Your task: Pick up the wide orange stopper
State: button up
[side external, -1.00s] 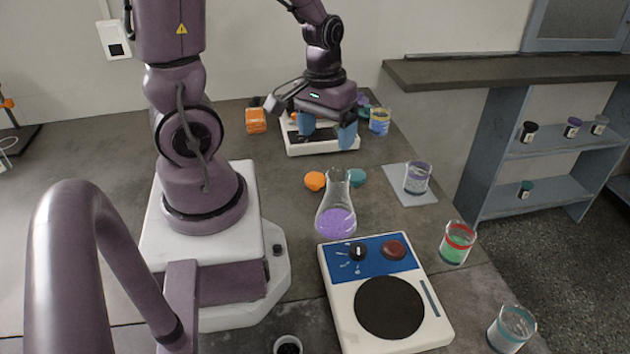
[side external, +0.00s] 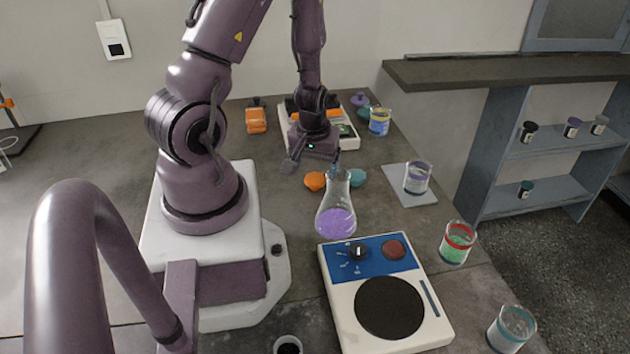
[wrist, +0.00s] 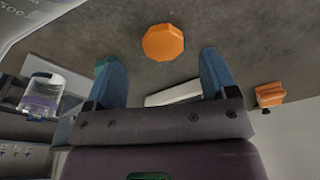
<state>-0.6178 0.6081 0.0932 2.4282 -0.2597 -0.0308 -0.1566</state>
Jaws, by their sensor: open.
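The orange stopper (side external: 315,181), eight-sided and wide, lies on the table behind and left of the flask in the side view. In the wrist view the orange stopper (wrist: 163,42) shows whole, beyond the fingertips and centred between them. My gripper (wrist: 162,65) is open and empty, with its two blue fingers apart. In the side view my gripper (side external: 322,165) hangs pointing down just behind the stopper, apart from it; its fingers are mostly hidden. A teal stopper (side external: 357,177) lies to the right, partly covered by my finger in the wrist view (wrist: 102,66).
A flask of purple liquid (side external: 337,218) stands close in front of the stoppers. A beaker (side external: 417,178) sits on a grey pad to the right. A hotplate (side external: 338,306) is in front.

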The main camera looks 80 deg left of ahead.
aim_at(315, 178)
jog(key=shift+w+a+f, duration=0.1)
jog(key=shift+a+f, duration=0.1)
jog(key=shift+f, duration=0.7)
jog(key=shift+a+f, duration=0.2)
jog(key=shift+f, duration=0.7)
jog(key=shift+w+a+f, duration=0.1)
jog(key=shift+a+f, duration=0.1)
jog(key=shift+f, duration=0.7)
jog(key=shift+c, duration=0.2)
jog(key=shift+s, duration=0.1)
jog(key=c, duration=1)
